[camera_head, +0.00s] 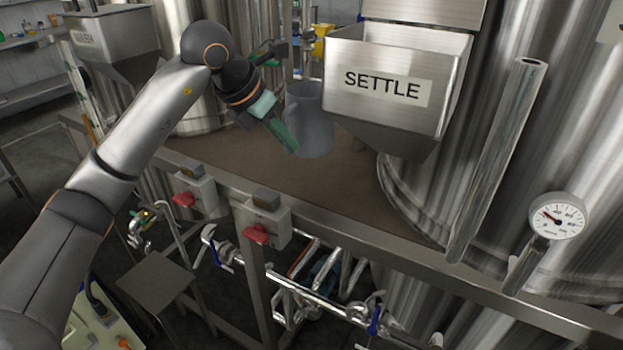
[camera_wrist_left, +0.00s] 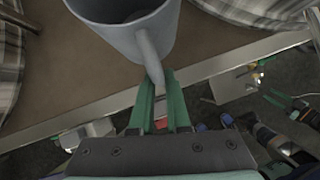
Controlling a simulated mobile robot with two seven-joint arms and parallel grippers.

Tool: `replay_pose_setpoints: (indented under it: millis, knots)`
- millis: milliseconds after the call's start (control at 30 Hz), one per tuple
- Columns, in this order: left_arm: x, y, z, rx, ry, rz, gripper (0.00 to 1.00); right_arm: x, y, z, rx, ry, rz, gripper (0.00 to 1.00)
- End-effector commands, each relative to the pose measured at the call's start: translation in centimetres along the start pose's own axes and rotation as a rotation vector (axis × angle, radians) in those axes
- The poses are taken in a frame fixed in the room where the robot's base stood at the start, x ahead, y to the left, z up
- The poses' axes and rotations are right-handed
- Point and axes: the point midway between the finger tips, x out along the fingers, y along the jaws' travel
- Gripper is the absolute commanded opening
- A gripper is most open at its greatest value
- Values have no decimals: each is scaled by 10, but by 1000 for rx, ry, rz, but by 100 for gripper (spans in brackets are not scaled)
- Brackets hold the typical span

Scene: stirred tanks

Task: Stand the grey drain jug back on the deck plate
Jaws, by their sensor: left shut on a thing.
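The grey drain jug (camera_head: 312,122) is at the end of my left arm in the head view, over or on the brown deck plate (camera_head: 270,180). My left gripper (camera_head: 288,140) is shut on the jug's handle. In the left wrist view the jug (camera_wrist_left: 118,38) looks upright, its open mouth towards the camera. Its handle runs down between the green fingers of my left gripper (camera_wrist_left: 160,100). The deck plate (camera_wrist_left: 60,70) lies below and around the jug. I cannot tell whether the jug's base touches the plate. My right gripper is out of view.
A steel hopper marked SETTLE (camera_head: 385,85) hangs just right of the jug. Large steel tanks (camera_head: 440,170) stand behind and to the right. Control boxes with red handles (camera_head: 262,222) sit along the deck's front edge. Bare deck lies in front of the jug.

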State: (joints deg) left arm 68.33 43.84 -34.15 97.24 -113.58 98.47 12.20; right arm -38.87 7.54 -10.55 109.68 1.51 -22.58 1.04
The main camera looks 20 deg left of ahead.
Motion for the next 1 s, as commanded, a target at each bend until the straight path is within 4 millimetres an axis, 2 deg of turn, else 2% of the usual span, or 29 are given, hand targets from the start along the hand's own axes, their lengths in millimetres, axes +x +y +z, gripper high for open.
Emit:
replay_pose_setpoints:
  millis: [200, 433, 600, 733, 1000]
  knots:
    - [32, 0, -22, -10, 6, 3, 0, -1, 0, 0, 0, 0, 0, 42]
    - [51, 0, -35, -8, 4, 3, 0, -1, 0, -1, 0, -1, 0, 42]
    - [73, 0, -49, -9, 6, 2, 0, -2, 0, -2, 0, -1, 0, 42]
    - [80, 0, -53, -7, 1, 4, 0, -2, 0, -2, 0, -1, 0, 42]
    - [81, 0, -54, -7, 1, 4, 0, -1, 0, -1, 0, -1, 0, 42]
